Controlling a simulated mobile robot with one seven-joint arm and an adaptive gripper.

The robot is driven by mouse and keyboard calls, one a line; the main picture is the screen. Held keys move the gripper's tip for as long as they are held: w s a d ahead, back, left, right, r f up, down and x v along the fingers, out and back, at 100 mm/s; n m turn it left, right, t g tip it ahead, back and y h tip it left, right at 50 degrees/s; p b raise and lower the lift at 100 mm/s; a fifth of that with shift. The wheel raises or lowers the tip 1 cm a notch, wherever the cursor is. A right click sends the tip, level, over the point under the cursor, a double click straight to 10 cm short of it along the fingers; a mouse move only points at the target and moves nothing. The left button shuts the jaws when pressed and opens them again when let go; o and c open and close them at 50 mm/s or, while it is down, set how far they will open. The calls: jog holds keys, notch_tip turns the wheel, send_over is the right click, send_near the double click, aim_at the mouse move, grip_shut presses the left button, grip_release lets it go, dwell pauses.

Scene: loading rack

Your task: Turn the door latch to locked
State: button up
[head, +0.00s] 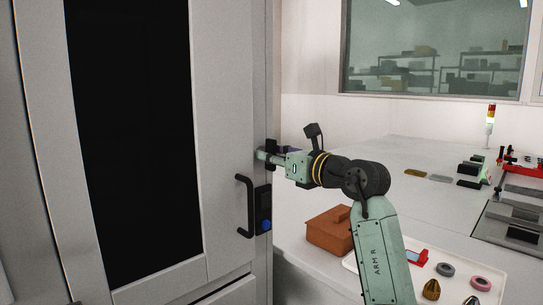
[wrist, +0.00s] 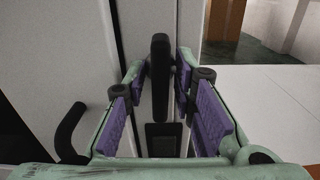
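The door latch (wrist: 160,80) is a black bar, standing upright in the wrist view near the edge of the grey door (head: 222,120). In the head view my gripper largely hides it. My gripper (head: 264,155) is at the door's right edge, above and right of the black door handle (head: 240,207). In the wrist view its two fingers with purple pads (wrist: 212,122) are spread, one on each side of the latch bar. Gaps show beside the bar lower down; I cannot tell whether a fingertip touches it.
The handle also shows in the wrist view (wrist: 68,130). To the right, a white table holds a brown box (head: 328,232) and a tray (head: 352,262) with small parts.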

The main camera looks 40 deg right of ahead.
grip_shut()
jog(key=shift+r+m, duration=0.1)
jog(key=shift+m, duration=0.2)
jog(key=m, duration=0.7)
jog(key=shift+b, duration=0.3)
jog(key=m, duration=0.4)
jog(key=shift+m, duration=0.3)
jog(key=shift+a+r+m, duration=0.1)
jog(key=shift+m, duration=1.8)
